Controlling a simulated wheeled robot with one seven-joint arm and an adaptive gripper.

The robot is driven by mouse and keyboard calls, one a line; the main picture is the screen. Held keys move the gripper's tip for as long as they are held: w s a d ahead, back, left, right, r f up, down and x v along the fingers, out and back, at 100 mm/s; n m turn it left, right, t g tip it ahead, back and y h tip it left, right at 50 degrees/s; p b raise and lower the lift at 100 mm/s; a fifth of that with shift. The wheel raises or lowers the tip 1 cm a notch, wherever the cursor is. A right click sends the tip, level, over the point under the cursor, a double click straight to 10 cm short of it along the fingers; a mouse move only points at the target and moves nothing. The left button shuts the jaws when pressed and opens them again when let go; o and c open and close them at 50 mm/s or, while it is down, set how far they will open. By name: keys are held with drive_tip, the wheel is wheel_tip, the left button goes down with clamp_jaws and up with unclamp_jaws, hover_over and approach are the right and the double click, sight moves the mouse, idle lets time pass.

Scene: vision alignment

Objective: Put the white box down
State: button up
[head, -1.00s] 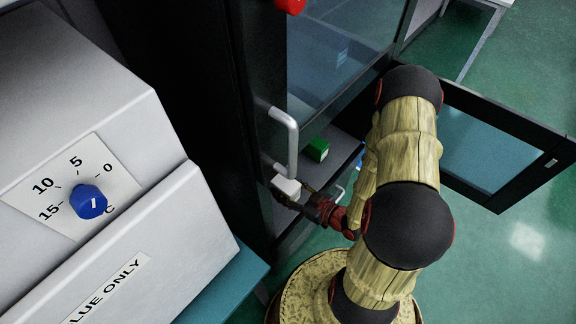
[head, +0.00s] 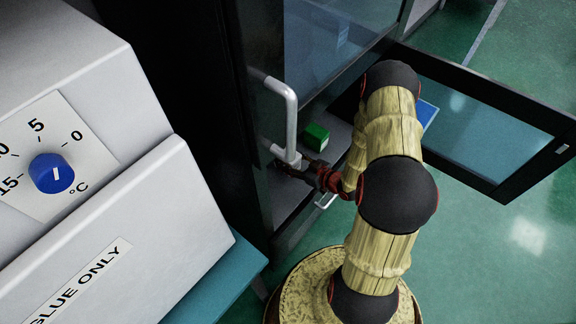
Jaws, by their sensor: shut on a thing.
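The white box (head: 284,155) shows as a small pale shape by the lower end of the silver cabinet handle, which hides part of it. My gripper (head: 288,168) is shut on the white box, just below it in the head view. The box is at the front of the cabinet, left of a green box (head: 316,137) on the shelf. I cannot tell whether the white box touches the shelf.
The dark cabinet's silver handle (head: 291,115) stands close to my gripper. An open glass door (head: 490,140) lies to the right of my arm. A white machine with a blue dial (head: 52,173) fills the left. Green floor is clear at lower right.

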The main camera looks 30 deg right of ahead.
drive_tip(key=shift+f+b, duration=0.75)
drive_tip(key=shift+f, duration=0.75)
drive_tip(key=shift+f, duration=0.15)
drive_tip(key=o, duration=1.4)
drive_tip(key=shift+c, duration=0.2)
drive_tip(key=shift+s+r, duration=0.15)
drive_tip(key=shift+r, duration=0.1)
drive_tip(key=p+v, duration=0.3)
drive_tip(key=v, duration=0.7)
drive_tip(key=shift+s+d+r, duration=0.1)
drive_tip(key=shift+s+d, duration=0.1)
drive_tip(key=shift+s+d+r, duration=0.15)
drive_tip(key=shift+s, duration=0.4)
